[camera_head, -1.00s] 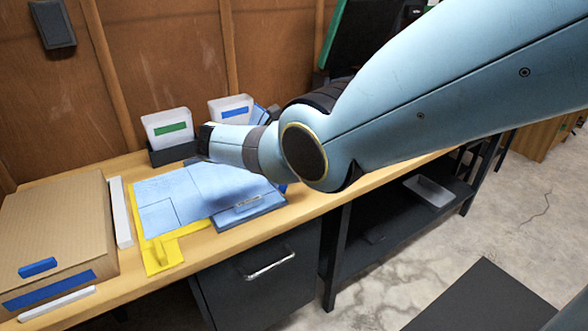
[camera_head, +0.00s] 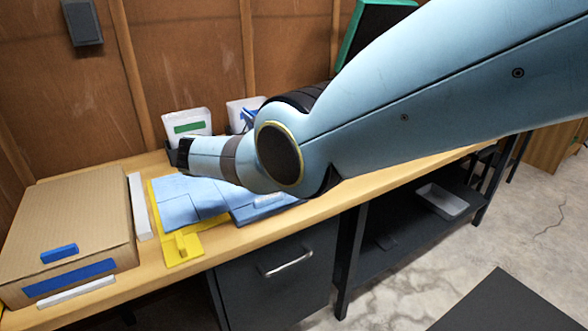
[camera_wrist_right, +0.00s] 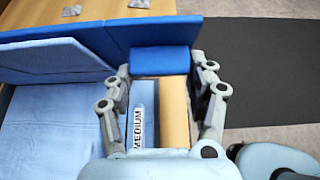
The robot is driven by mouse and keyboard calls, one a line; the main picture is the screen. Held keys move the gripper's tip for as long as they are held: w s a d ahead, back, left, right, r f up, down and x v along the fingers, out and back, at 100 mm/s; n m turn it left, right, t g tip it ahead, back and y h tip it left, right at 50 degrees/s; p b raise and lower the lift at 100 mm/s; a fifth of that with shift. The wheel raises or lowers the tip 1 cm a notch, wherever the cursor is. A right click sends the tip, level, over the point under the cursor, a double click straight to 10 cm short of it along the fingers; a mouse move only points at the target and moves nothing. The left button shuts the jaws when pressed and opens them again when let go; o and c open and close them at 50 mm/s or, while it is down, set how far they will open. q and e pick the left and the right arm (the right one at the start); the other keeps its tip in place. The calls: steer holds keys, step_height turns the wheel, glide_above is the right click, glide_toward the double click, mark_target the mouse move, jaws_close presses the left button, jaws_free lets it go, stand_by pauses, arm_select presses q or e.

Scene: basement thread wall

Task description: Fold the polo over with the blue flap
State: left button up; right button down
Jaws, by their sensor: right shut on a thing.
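The light blue polo (camera_head: 185,205) lies on the yellow-edged folding board (camera_head: 178,252) on the bench. The blue flap (camera_head: 268,208) is at the board's right side, partly behind my arm, with light blue cloth beside it. In the right wrist view the blue flap (camera_wrist_right: 85,38) stands as a long blue panel, and the polo (camera_wrist_right: 45,120) lies left of my fingers, near a MEDIUM label. My right gripper (camera_wrist_right: 162,62) is shut on the flap's blue grip bar. In the head view my right arm hides this gripper. My left gripper is out of view.
A cardboard box (camera_head: 70,225) with blue tape stands left of the board, with a white strip (camera_head: 139,205) between them. White bins (camera_head: 186,122) stand behind at the wall. Drawers (camera_head: 280,265) and a shelf are below the bench.

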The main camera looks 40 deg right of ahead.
steer(key=shift+a+f, duration=0.45)
steer(key=c, duration=0.8)
jaws_free()
steer(key=o, duration=0.4)
steer(key=shift+w+d, duration=0.1)
steer(key=v, duration=1.2)
